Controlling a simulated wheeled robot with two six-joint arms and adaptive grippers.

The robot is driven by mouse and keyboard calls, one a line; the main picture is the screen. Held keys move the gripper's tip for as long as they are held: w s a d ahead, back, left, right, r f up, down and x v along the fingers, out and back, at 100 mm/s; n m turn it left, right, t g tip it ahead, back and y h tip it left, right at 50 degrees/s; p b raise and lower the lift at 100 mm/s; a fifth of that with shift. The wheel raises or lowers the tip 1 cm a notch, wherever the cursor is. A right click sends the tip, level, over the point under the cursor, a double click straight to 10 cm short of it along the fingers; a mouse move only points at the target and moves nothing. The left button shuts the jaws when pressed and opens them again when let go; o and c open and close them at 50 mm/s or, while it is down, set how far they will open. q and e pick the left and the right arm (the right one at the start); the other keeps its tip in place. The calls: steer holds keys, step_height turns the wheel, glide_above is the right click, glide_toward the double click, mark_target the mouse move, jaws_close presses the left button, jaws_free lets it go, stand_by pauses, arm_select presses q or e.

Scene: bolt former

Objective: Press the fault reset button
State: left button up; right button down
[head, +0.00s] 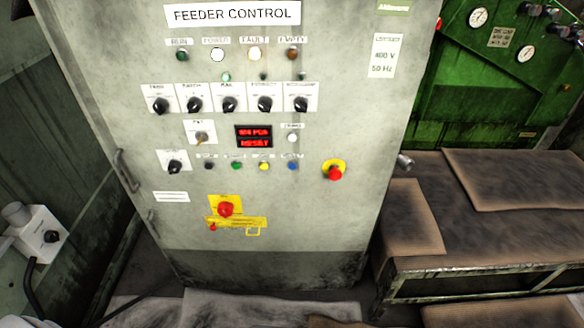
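The grey cabinet headed "FEEDER CONTROL" (233,14) stands in the middle of the head view. Its lower button row has a black button (209,166), a green button (236,166), a yellow button (264,166) and a blue button (293,166). A white button (291,138) sits above the blue one. Their labels are too small to read surely, so I cannot tell which is the fault reset. The lamp under "FAULT" (255,54) looks lit pale yellow. The red display (254,137) seems to read "RESET" on its lower line. Neither gripper is in view.
A red emergency stop (334,172) is right of the buttons. Several black rotary knobs (228,104) stick out above, and a red main switch (226,209) below. A brown-topped bench (500,235) stands at right, a grey wall box (38,236) at left. The panel front looks unobstructed.

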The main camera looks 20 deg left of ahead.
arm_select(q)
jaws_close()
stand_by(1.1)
